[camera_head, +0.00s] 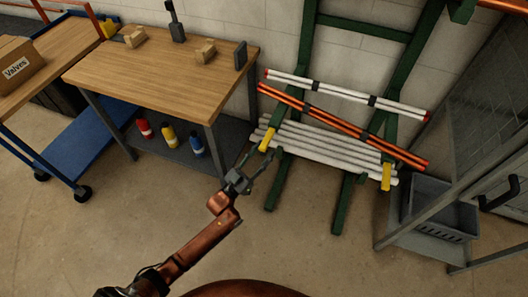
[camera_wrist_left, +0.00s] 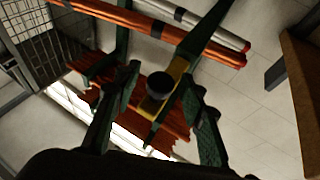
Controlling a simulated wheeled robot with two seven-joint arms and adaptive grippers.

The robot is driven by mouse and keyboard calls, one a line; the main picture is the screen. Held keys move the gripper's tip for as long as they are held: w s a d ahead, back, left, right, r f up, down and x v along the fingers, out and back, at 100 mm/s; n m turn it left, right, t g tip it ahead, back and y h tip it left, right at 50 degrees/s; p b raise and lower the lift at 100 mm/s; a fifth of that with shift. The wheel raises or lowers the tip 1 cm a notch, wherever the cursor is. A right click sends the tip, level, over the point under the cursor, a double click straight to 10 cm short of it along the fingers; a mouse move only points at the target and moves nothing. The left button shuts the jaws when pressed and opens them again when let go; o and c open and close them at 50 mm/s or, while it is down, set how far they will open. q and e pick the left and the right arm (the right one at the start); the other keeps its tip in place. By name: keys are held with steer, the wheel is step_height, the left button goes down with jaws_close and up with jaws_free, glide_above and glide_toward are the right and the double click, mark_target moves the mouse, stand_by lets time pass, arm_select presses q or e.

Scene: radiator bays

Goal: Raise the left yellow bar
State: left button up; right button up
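The left yellow bar (camera_head: 267,140) is a short yellow piece on the front of the green rack's left post, beside the ends of white tubes. In the left wrist view the yellow bar (camera_wrist_left: 178,72) lies between my fingers, with a round black knob on it. My left gripper (camera_head: 261,158) is just below and in front of it in the head view. In the wrist view the fingers of the left gripper (camera_wrist_left: 158,84) are spread, with gaps beside the bar. A second yellow bar (camera_head: 386,177) is on the right post. My right gripper is not in view.
The green rack (camera_head: 340,205) holds white tubes (camera_head: 325,146) and copper-coloured tubes (camera_head: 340,124). A wooden workbench (camera_head: 160,72) stands to the left, with several bottles on its lower shelf. A grey crate (camera_head: 435,205) and a metal frame stand to the right. The front floor is clear.

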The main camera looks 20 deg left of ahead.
arm_select(q)
steer(key=shift+c, duration=0.6)
jaws_close()
